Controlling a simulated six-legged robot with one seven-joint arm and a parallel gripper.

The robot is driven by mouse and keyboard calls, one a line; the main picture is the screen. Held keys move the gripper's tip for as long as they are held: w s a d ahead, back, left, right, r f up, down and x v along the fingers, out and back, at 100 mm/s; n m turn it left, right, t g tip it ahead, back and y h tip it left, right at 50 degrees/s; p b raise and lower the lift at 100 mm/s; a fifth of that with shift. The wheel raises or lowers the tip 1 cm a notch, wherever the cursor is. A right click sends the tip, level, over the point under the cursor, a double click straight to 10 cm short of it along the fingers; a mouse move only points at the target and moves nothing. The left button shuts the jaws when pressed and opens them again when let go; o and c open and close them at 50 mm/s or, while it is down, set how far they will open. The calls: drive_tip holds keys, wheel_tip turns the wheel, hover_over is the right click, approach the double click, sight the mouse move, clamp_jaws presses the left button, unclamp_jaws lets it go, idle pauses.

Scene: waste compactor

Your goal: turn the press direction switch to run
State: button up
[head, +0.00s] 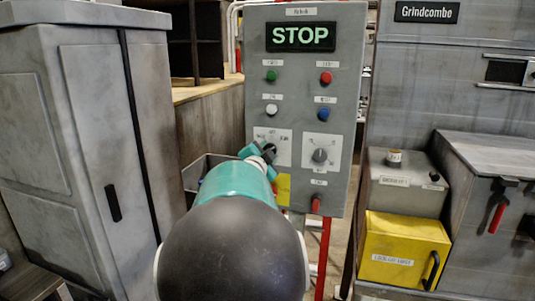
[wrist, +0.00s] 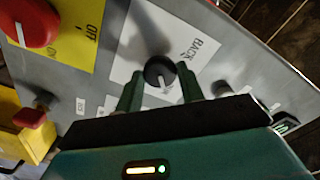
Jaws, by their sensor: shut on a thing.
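The press direction switch is a black round knob (wrist: 158,70) with a white pointer mark on a white label plate (wrist: 135,35). The word BACK reads on the plate; the rest is hidden or too small to read. My gripper (wrist: 161,84) has its two green fingers on either side of the knob and is shut on it. In the wrist view the white mark points down, toward my palm. In the head view my gripper (head: 266,153) is at the left switch on the grey control panel (head: 352,60), and my arm covers part of that area.
The panel's display (head: 301,37) reads STOP. A similar switch (head: 320,155) is just right of my gripper. Several coloured buttons sit above. A red knob (wrist: 33,20) on a yellow plate (wrist: 75,35) is close by. A grey cabinet (head: 85,130) stands left, a yellow box (head: 400,250) right.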

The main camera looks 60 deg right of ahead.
drive_tip(key=o, duration=1)
drive_tip(key=shift+a, duration=0.2)
drive_tip(key=a, duration=0.4)
drive_tip(key=s+a, duration=0.1)
drive_tip(key=a, duration=0.4)
drive_tip(key=s+a, duration=0.1)
drive_tip(key=a, duration=0.3)
drive_tip(key=shift+s+a, duration=0.1)
drive_tip(key=shift+a, duration=0.05)
